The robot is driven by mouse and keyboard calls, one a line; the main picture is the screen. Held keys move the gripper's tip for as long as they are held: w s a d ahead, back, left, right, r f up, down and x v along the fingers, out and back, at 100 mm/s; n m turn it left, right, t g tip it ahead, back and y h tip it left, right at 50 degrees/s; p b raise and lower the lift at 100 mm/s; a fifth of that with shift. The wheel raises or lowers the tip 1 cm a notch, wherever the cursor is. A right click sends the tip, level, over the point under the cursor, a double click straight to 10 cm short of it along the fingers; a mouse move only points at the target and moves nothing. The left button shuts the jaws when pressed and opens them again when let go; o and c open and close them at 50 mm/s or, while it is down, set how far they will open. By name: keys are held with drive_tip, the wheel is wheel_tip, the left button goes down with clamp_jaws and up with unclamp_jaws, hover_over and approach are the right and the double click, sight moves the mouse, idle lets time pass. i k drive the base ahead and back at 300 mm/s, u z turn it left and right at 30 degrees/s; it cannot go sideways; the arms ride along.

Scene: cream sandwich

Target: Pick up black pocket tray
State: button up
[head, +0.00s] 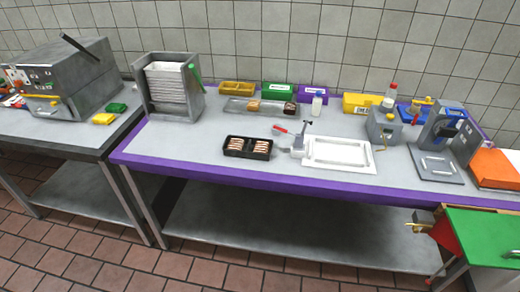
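A black pocket tray (235,151) lies on the grey worktop, near its front edge and left of the middle. It has two side-by-side pockets, each with brown and pale striped pieces in it. A small grey device with a red-tipped lever (281,130) stands close to its right. My gripper is not in view, and nothing visible is holding the tray.
The purple-edged table (200,172) has free room left of the black tray. A white rectangular tray (340,164) lies right of the lever device. A rack of stacked sheets (170,88) stands at back left. A green-topped unit (485,235) stands at front right.

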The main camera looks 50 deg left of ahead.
sight(247, 153)
drive_tip(key=z, duration=1.65)
drive_tip(key=k, duration=0.35)
drive_tip(key=u, duration=2.25)
